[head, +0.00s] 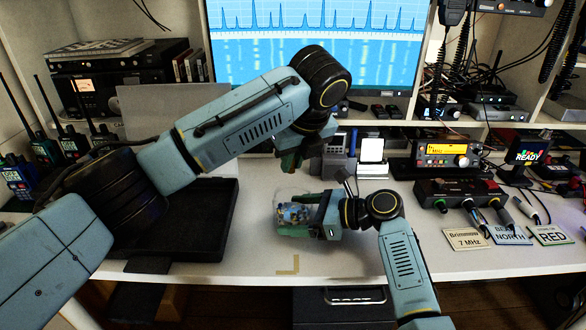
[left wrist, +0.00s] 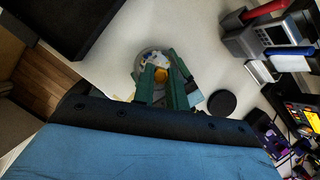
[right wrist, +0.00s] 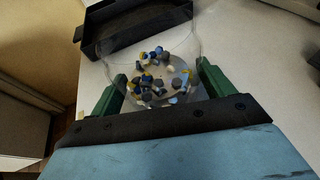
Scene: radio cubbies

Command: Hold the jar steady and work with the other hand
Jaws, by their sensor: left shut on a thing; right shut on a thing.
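My right gripper (right wrist: 162,80) is shut on the jar, one green finger on each side; the parts inside show plainly in the right wrist view. My left gripper (head: 291,161) points down above the jar. In the left wrist view its fingers (left wrist: 160,76) are close together, with something yellow-orange (left wrist: 160,74) showing between the tips. I cannot tell exactly what this thing is. My left arm hides part of the desk.
A black tray (head: 150,255) lies left of the jar. A black disc (left wrist: 222,103) lies on the desk near the jar. The desk's front edge is close.

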